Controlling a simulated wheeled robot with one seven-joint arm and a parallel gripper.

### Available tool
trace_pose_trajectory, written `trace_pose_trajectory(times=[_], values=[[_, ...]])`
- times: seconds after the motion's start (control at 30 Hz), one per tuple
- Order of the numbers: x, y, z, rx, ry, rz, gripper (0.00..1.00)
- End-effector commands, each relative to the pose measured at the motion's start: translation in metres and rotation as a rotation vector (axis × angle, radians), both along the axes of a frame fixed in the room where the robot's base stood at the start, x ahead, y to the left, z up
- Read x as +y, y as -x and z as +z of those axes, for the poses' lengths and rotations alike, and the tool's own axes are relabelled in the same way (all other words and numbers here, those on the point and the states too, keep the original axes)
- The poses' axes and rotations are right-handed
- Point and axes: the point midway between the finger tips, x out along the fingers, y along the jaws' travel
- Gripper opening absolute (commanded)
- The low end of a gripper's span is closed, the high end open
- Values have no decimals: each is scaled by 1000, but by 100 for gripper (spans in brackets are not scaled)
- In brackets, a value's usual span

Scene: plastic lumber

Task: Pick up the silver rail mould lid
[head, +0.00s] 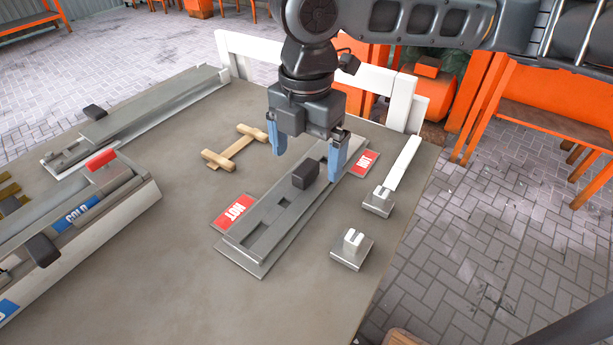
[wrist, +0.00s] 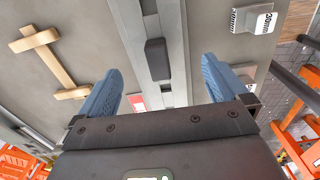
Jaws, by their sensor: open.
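A long silver-grey mould lid (head: 268,222) with a black block knob (head: 304,175) lies along a grey rail mould in the middle of the table. Red HOT labels (head: 234,211) sit by the mould. My gripper (head: 306,162) is open and empty above the knob, one blue finger to each side. In the wrist view the knob (wrist: 157,60) shows between the open fingers (wrist: 161,66), apart from both. The lid's far part is hidden behind the right finger in the head view.
A second long grey mould with a black knob (head: 95,112) lies at the back left. A white-grey COLD unit (head: 110,215) stands at left. A wooden H-shaped piece (head: 233,148) and two small metal blocks (head: 351,249) flank the middle mould. The front table is clear.

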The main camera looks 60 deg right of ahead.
Motion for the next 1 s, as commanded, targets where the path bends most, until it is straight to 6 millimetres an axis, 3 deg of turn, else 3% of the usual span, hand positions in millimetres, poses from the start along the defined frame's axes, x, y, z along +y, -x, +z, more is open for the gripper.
trace_pose_trajectory(times=[0.23, 0.57, 1.0], values=[[-2, -1, -34, 2, 0, 1, 100], [-2, -1, -40, 0, 0, 2, 99], [-2, -1, -40, 0, 0, 2, 57]])
